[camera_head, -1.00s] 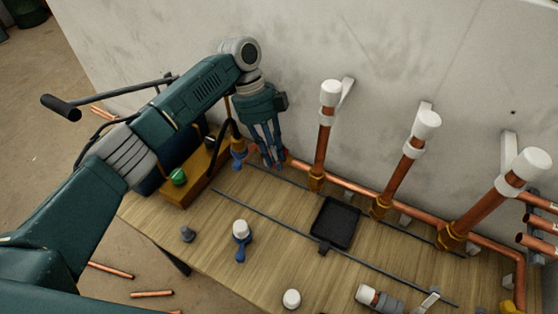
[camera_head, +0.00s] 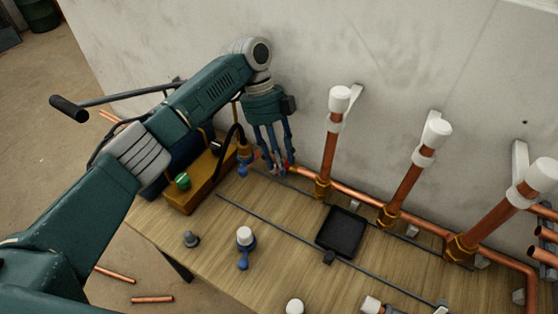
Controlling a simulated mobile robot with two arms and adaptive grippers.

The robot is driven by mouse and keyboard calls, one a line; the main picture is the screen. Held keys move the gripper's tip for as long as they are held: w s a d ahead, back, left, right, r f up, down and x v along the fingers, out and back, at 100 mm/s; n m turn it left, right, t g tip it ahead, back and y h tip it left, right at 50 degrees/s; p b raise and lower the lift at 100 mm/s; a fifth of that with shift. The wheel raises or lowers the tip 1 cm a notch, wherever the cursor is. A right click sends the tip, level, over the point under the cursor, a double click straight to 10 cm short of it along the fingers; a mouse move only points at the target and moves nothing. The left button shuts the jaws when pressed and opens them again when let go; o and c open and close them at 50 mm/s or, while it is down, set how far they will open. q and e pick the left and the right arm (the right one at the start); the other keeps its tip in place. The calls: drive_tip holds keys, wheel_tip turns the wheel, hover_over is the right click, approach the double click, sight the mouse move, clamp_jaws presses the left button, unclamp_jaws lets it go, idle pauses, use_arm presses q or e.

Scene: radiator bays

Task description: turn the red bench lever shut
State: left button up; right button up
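My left gripper (camera_head: 279,168) points down at the far left end of the copper pipe run, close to the wall. Its blue fingers stand apart. A small red part, which looks like the red bench lever (camera_head: 286,167), shows at the fingertips, mostly hidden by them. I cannot tell whether the fingers touch it or how far it is turned. The copper pipe (camera_head: 345,188) runs right from there. My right gripper is not in view.
A blue valve with a white cap (camera_head: 245,238) stands on the wooden bench (camera_head: 205,215). A black tray (camera_head: 341,232) lies mid-bench. Upright copper pipes (camera_head: 407,178) with white caps rise along the wall. A brown box with a green knob (camera_head: 200,182) sits left of the gripper.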

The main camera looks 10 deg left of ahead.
use_arm(q)
wheel_tip(320, 180, up, 10)
idle(0.7)
drive_tip(key=shift+f, duration=0.1)
